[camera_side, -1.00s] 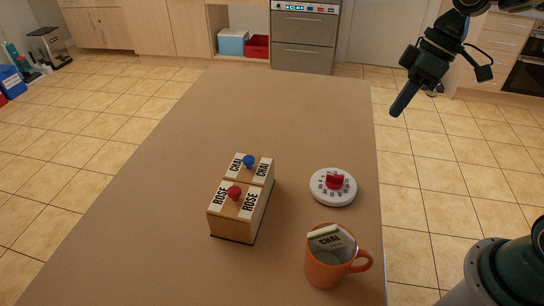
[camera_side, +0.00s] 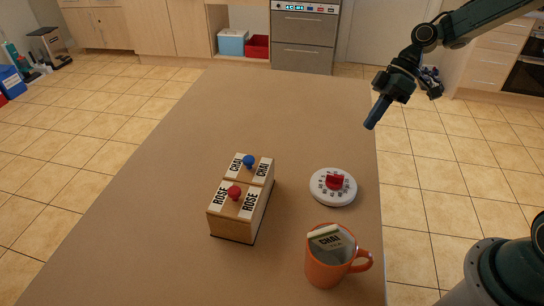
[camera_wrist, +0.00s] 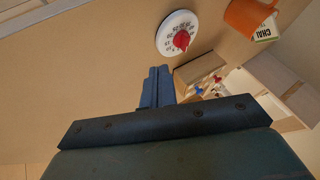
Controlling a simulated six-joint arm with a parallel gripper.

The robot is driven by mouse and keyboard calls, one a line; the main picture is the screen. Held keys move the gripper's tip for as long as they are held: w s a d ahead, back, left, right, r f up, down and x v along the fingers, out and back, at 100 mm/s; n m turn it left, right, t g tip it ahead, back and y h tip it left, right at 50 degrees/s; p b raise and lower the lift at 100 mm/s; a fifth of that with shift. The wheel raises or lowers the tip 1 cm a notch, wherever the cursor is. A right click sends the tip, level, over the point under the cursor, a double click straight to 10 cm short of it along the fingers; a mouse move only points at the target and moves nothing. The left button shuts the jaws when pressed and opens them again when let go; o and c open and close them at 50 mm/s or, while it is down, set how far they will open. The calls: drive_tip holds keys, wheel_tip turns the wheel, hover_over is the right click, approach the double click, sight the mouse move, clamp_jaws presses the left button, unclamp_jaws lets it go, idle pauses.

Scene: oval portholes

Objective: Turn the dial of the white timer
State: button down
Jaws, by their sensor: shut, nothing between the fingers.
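The white timer (camera_side: 320,194) lies flat on the table near its right edge, with a red dial (camera_side: 335,181) in its middle. In the wrist view the timer (camera_wrist: 163,41) and its red dial (camera_wrist: 181,40) show beyond my fingertips. My gripper (camera_side: 370,125) is shut and empty, in the air above the table's right edge, up and to the right of the timer and apart from it. Its closed fingers (camera_wrist: 158,75) show in the wrist view.
An orange mug (camera_side: 326,268) with a CHAI packet (camera_side: 327,240) in it stands just in front of the timer. A wooden tea box (camera_side: 232,226) with a red and a blue knob stands to the left. The far part of the table (camera_side: 270,110) is clear.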

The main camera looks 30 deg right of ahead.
drive_tip(key=shift+a+f, duration=0.1)
approach(348, 179)
drive_tip(key=w+f, duration=0.1)
drive_tip(key=w+a+f, duration=0.2)
drive_tip(key=f, duration=0.1)
drive_tip(key=shift+w+a, duration=0.2)
drive_tip(key=shift+a, duration=0.05)
drive_tip(key=shift+s+a+f, duration=0.25)
drive_tip(key=shift+s+a, duration=0.25)
drive_tip(key=shift+a, duration=0.25)
drive_tip(key=shift+s+a, duration=0.85)
drive_tip(key=shift+a, duration=0.1)
drive_tip(key=shift+s+m+t, duration=0.25)
drive_tip(key=shift+m+t, duration=0.15)
drive_tip(key=shift+m, duration=0.25)
drive_tip(key=shift+s+m+t, duration=0.2)
drive_tip(key=shift+m+t, duration=0.2)
drive_tip(key=shift+m, duration=0.25)
